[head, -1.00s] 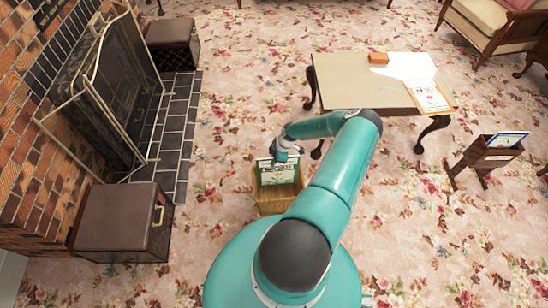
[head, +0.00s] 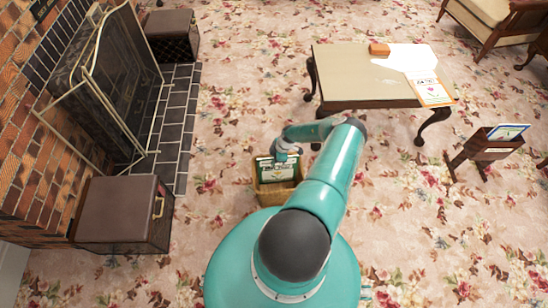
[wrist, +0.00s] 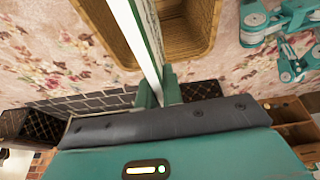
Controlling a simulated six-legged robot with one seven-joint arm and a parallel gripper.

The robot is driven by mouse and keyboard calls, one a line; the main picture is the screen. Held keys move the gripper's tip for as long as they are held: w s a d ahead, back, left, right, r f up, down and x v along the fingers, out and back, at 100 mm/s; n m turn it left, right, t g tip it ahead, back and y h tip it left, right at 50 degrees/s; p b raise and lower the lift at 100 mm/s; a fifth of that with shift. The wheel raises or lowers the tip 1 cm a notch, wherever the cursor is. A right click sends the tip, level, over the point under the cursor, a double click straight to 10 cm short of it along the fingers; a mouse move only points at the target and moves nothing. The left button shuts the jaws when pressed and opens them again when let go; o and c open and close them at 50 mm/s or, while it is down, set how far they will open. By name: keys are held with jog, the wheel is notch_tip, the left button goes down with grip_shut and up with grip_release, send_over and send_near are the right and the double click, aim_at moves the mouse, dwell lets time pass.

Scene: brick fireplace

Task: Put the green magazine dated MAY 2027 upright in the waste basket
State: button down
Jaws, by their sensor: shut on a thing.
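My gripper (head: 286,150) is shut on the magazine's top edge. In the wrist view the magazine (wrist: 140,40) is edge-on between the fingers of my gripper (wrist: 158,92), and it reaches down into the basket (wrist: 208,35). The date on the cover is too small to read.
A wooden magazine rack (head: 488,147) stands at right. A brown box (head: 125,215) and the fireplace screen (head: 105,85) are at left. Carpet around the basket is clear.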

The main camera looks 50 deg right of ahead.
aim_at(274, 167)
jog(key=shift+f, duration=3.65)
jog(key=c, duration=1.5)
grip_release()
jog(key=v, duration=1.3)
jog(key=shift+s+d+r, duration=0.1)
jog(key=shift+s+r, duration=0.05)
jog(key=shift+r, duration=0.25)
